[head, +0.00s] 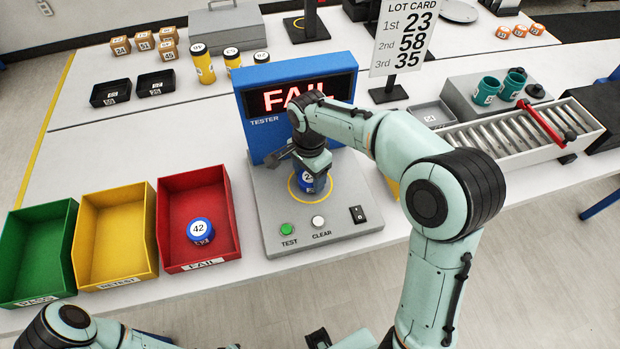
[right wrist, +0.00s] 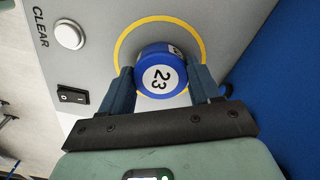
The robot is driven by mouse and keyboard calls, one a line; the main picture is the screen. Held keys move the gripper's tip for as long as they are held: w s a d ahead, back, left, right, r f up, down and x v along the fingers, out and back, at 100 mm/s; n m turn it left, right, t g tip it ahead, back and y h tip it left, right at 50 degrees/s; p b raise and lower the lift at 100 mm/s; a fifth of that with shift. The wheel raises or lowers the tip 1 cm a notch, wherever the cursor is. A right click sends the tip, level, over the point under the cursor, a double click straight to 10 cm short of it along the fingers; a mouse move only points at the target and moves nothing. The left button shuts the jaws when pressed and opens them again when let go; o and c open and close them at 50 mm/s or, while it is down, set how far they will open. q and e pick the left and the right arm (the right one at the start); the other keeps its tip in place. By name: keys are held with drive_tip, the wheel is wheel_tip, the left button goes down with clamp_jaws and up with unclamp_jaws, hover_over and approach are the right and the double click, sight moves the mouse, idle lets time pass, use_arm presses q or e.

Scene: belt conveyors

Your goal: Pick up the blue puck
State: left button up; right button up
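A blue puck (head: 309,182) with a white "23" label sits in the yellow ring on the grey tester plate (head: 348,212). In the right wrist view the puck (right wrist: 161,76) is between the two dark fingers of my right gripper (right wrist: 162,80). They press against both its sides with no visible gap. In the head view my right gripper (head: 312,165) is over the plate and partly hides the puck. Another blue puck (head: 201,231), labelled "42", lies in the red FAIL bin (head: 222,197). My left arm shows at the bottom left, but its fingers cannot be made out.
The tester screen (head: 262,101) reads FAIL. Green (head: 40,213) and yellow (head: 118,198) bins stand beside the red one. A lot card (head: 403,40) lists 23, 58, 35. A roller conveyor (head: 500,132) and teal cups (head: 486,90) are at the right.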

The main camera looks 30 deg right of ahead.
drive_tip(key=shift+c, duration=0.5)
drive_tip(key=shift+r, duration=0.15)
